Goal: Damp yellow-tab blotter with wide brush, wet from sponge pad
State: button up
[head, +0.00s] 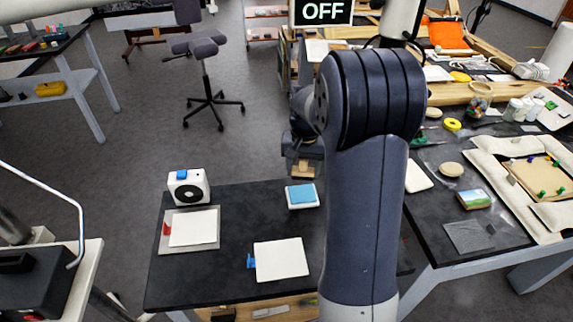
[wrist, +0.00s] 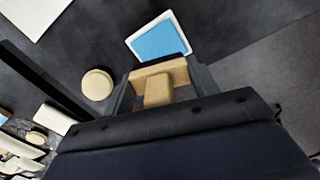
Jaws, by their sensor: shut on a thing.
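My gripper (head: 303,158) is shut on a tan, T-shaped block that looks like the wide brush (wrist: 158,88); the brush also shows in the head view (head: 303,171). The gripper is above the far edge of the dark table. The blue sponge pad (head: 302,194) lies in a white tray, just below the gripper in the head view. In the wrist view the pad (wrist: 159,41) is just beyond the brush; whether they touch cannot be told. A red-tab blotter (head: 192,228) and a blue-tab blotter (head: 281,259) lie on the table. No yellow tab shows; my arm hides part of the table.
A white device with a black dial (head: 188,188) stands at the table's back left. A round beige disc (wrist: 97,84) lies near the brush in the wrist view. The right worktop (head: 440,205) holds jars, a small painting (head: 474,199) and a padded frame. An OFF sign (head: 323,12) is behind.

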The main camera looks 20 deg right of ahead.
aim_at(302, 193)
jog(key=shift+f+b, duration=2.25)
jog(key=shift+f, duration=0.75)
jog(key=shift+f, duration=0.55)
jog(key=shift+r+p, duration=2.6)
jog(key=shift+r, duration=1)
jog(key=shift+s+f, duration=0.1)
